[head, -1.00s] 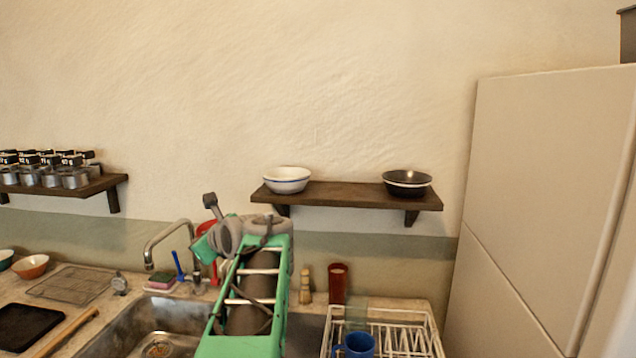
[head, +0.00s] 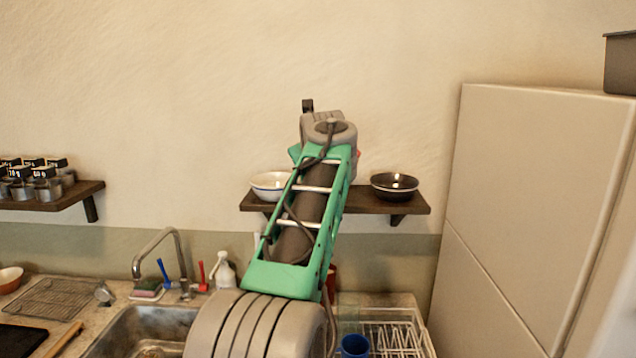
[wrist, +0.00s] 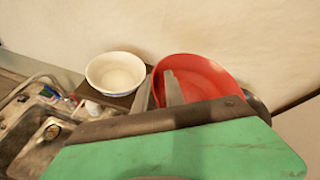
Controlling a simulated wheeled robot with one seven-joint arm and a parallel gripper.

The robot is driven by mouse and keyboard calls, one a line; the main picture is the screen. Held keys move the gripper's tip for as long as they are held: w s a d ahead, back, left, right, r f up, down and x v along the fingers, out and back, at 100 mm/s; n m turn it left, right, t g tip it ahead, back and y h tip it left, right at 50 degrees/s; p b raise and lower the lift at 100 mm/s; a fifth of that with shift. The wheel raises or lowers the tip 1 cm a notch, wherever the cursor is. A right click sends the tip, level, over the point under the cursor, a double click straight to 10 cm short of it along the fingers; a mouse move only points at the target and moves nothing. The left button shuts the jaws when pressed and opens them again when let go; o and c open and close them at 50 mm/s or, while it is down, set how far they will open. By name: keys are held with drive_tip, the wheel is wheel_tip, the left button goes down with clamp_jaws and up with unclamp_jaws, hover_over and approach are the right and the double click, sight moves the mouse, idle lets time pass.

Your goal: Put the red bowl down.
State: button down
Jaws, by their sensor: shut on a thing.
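The red bowl (wrist: 212,78) is in the wrist view, right of the white bowl. My gripper (wrist: 160,90) is shut on the red bowl's left rim. In the head view my arm hides nearly all of the red bowl; only a sliver of red shows beside the wrist. The wall shelf (head: 372,204) carries a white bowl (head: 268,184) at its left and a dark bowl (head: 395,190) at its right. The red bowl appears between them, in front of or over the shelf. I cannot tell whether it touches the shelf.
The white bowl (wrist: 116,72) is close to my fingers in the wrist view. A dark edge (wrist: 258,104) shows just right of the red bowl. A tall fridge (head: 540,190) stands at the right. Below are the sink (head: 160,325) and a dish rack (head: 395,335).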

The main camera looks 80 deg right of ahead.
drive_tip(key=d+f, duration=0.2)
drive_tip(key=d+f+p, duration=0.1)
drive_tip(key=d+f, duration=0.1)
drive_tip(key=w+d+f, duration=0.1)
drive_tip(key=d+f, duration=0.2)
drive_tip(key=shift+p, duration=0.4)
wheel_tip(320, 180, down, 3)
drive_tip(key=shift+r, duration=0.15)
drive_tip(key=c, duration=1.4)
unclamp_jaws()
